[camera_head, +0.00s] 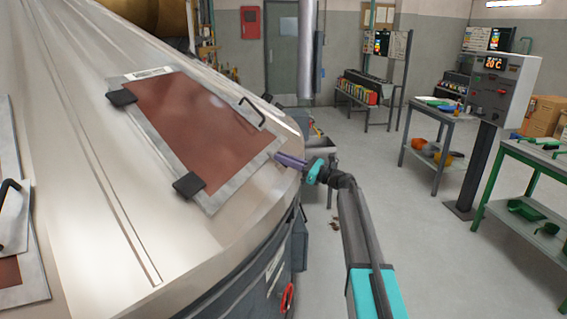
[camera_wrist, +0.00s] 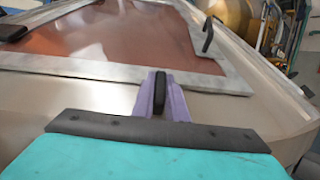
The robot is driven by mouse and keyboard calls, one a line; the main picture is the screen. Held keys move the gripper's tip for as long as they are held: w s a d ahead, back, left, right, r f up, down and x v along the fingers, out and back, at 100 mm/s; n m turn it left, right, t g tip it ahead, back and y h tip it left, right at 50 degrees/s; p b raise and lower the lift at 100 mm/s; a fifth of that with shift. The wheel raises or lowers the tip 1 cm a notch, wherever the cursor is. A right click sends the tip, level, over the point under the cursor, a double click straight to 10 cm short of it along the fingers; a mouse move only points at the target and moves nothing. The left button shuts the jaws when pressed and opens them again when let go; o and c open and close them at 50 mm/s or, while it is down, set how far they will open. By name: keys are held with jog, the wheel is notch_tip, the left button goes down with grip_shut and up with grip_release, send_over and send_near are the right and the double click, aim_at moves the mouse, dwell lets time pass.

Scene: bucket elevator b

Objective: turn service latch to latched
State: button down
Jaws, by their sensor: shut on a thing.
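A hatch panel (camera_head: 190,118) with a red-brown middle and a grey metal frame lies on the sloping metal housing. My gripper (camera_head: 284,158), with purple fingers, is at the frame's right edge. In the wrist view my gripper (camera_wrist: 160,82) is shut on a short, dark upright bar, which looks to be the service latch (camera_wrist: 160,94). The bar stands between the fingers, beside the frame's near edge. In the head view the fingers hide the latch, and I cannot tell its turned position. A black bent handle (camera_wrist: 208,34) stands on the frame, apart from my gripper.
Two black hinge blocks (camera_head: 188,185) sit on the panel's left side. Another framed panel (camera_head: 18,215) lies at the far left. A red handwheel (camera_head: 287,297) is low on the housing. A control box (camera_head: 502,88) on a post and work tables stand right. Grey floor (camera_head: 420,240) is clear.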

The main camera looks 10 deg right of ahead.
jog(key=shift+r+n+g+y, duration=0.3)
jog(key=shift+g+y, duration=0.1)
jog(key=shift+g, duration=0.1)
jog(key=c, duration=1.8)
grip_release()
jog(key=shift+f, duration=0.15)
jog(key=shift+o, duration=0.2)
jog(key=shift+f, duration=0.1)
jog(key=shift+b+v, duration=0.35)
jog(key=shift+v, duration=0.5)
jog(key=b+v, duration=0.2)
jog(key=v, duration=1)
jog(key=shift+b, duration=0.3)
